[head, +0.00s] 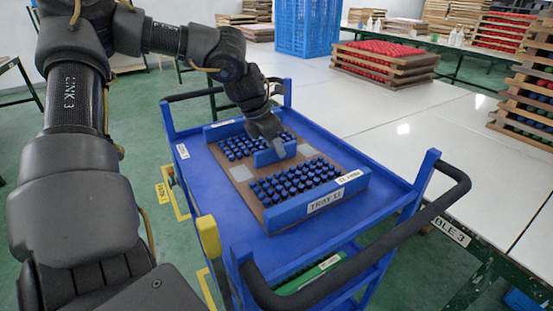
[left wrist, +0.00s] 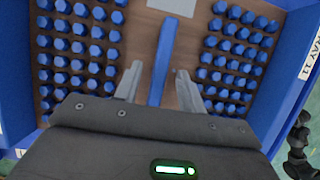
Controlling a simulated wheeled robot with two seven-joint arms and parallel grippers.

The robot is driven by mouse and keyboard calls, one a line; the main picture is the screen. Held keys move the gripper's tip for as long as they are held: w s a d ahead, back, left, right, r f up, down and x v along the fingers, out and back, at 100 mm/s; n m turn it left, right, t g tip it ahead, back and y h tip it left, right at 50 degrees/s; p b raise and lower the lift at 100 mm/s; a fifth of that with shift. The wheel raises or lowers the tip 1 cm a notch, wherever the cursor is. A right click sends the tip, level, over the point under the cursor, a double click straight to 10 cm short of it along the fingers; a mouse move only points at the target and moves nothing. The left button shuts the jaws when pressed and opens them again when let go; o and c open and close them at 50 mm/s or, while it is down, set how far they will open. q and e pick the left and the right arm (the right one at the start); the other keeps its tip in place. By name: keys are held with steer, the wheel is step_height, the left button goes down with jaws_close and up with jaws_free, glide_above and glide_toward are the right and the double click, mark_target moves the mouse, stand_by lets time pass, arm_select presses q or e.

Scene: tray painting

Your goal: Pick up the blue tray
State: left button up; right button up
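The blue tray (head: 320,202) lies flat on the top shelf of a blue cart. It has a brown base, blue end walls, a "TRAY 11" label and a raised blue middle bar (head: 272,156). Rows of small blue pieces (head: 296,182) stand on both sides of the bar. My left gripper (head: 275,143) is over the tray's middle. My right gripper is not in view.
The blue cart (head: 380,218) has a raised rim, corner posts and a black handle (head: 345,262) at its near end. A white table (head: 400,115) stands along its right side, bearing stacked trays of red pieces (head: 385,62). Green floor lies to the left.

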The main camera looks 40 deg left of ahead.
arm_select(q)
steer(key=shift+x, duration=0.9)
steer(key=shift+r, duration=0.1)
jaws_close()
stand_by(0.4)
steer(key=shift+r, duration=0.1)
